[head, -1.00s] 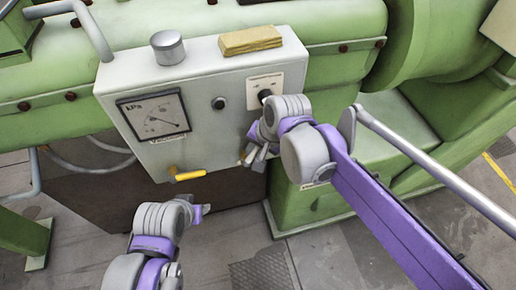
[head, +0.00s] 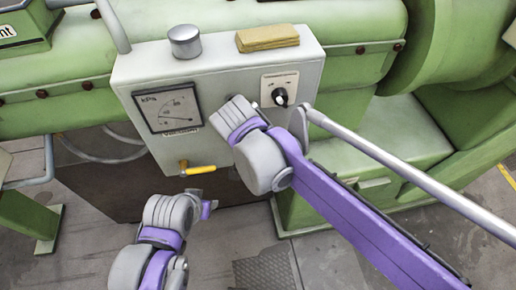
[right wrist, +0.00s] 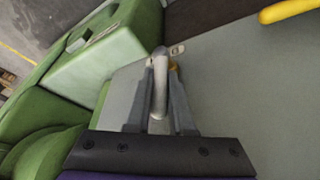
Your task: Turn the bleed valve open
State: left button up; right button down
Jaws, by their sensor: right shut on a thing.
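In the right wrist view my right gripper (right wrist: 160,112) has its fingers closed on a bent grey handle (right wrist: 160,88) at the grey control box (right wrist: 245,100). A bit of yellow and a small pale tag show by the fingertips. My right forearm hides this handle and the fingers in the head view, where the box (head: 150,83) also shows. A yellow lever (head: 201,169) hangs at the box's lower edge, and a yellow handle shows in the right wrist view (right wrist: 290,9). My left gripper (head: 207,208) is low, in front of the box; its fingers cannot be made out.
The green machine (head: 350,70) stands behind. Floor (head: 225,225) shows below the box.

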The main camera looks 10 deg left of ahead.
jog(key=c, duration=0.8)
grip_release()
jog(key=v, duration=1)
jog(key=shift+s+r, duration=0.2)
jog(key=shift+r, duration=0.15)
jog(key=s+d+f+n, duration=0.1)
jog(key=s+d+f, duration=0.1)
jog(key=d+f, duration=0.3)
jog(key=s+d+f+n+t+y, duration=0.1)
jog(key=s+d+f, duration=0.2)
jog(key=d+f, duration=0.3)
jog(key=s+d+f+n, duration=0.1)
jog(key=s+d+f, duration=0.2)
jog(key=d, duration=1)
notch_tip(320, 180, down, 3)
jog(key=shift+s+f, duration=0.15)
jog(key=shift+f, duration=0.05)
